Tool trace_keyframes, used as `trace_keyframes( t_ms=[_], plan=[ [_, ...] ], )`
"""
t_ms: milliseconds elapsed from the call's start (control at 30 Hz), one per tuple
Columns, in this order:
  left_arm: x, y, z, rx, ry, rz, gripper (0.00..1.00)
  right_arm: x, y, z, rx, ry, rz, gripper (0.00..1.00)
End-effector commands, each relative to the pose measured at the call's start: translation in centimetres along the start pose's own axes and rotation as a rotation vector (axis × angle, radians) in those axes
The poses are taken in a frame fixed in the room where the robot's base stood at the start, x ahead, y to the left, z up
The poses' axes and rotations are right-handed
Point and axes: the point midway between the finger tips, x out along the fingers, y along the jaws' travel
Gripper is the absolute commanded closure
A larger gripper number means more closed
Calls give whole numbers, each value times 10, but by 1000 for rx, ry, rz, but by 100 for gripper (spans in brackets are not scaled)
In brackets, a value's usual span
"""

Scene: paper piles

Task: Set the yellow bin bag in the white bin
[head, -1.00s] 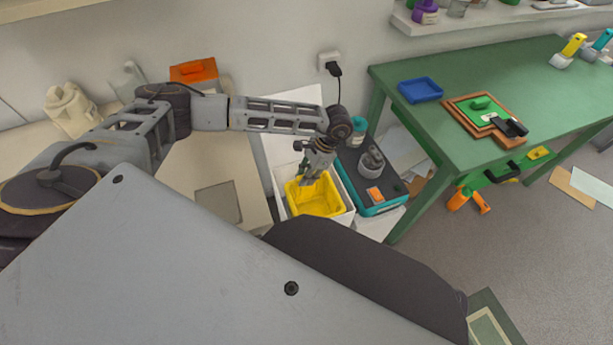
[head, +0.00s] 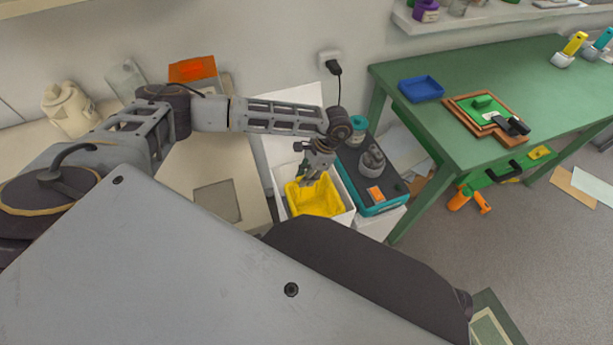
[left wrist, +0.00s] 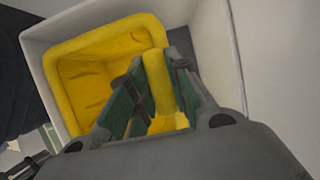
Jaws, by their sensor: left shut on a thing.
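The yellow bin bag (head: 314,200) lies inside the white bin (head: 350,212) in the head view, its open mouth facing up. In the left wrist view the bag (left wrist: 92,40) is an open square shape within the walls of the bin (left wrist: 202,40). My left gripper (head: 309,180) reaches down into the bin from above. In the left wrist view its green-padded fingers (left wrist: 155,85) are shut on a fold of the bag's rim. The bag's underside is hidden. My right gripper does not show.
A dark and teal machine (head: 372,175) stands close on the bin's right. A green table (head: 480,90) with a blue tray (head: 420,89) is further right. A pale counter (head: 190,180) lies left of the bin. An open white lid (head: 290,128) stands behind it.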

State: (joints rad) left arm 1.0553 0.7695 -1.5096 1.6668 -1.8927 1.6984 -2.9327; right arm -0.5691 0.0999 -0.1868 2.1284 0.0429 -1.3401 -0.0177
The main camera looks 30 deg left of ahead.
Motion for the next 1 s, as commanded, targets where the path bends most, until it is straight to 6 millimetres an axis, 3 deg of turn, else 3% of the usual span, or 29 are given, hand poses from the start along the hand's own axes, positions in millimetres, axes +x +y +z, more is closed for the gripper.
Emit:
trace_keyframes(
  t_ms=[267, 300, 467, 1000],
  plan=[
    [2, 0, -1, 0, 0, 0, 100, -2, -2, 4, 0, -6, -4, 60],
    [2, 0, -1, 0, 0, 0, 80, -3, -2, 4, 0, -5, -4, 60],
    [2, 0, -1, 0, 0, 0, 59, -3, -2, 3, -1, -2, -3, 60],
    [-1, 0, 0, 0, 0, 0, 59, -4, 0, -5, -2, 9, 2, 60]
  ],
)
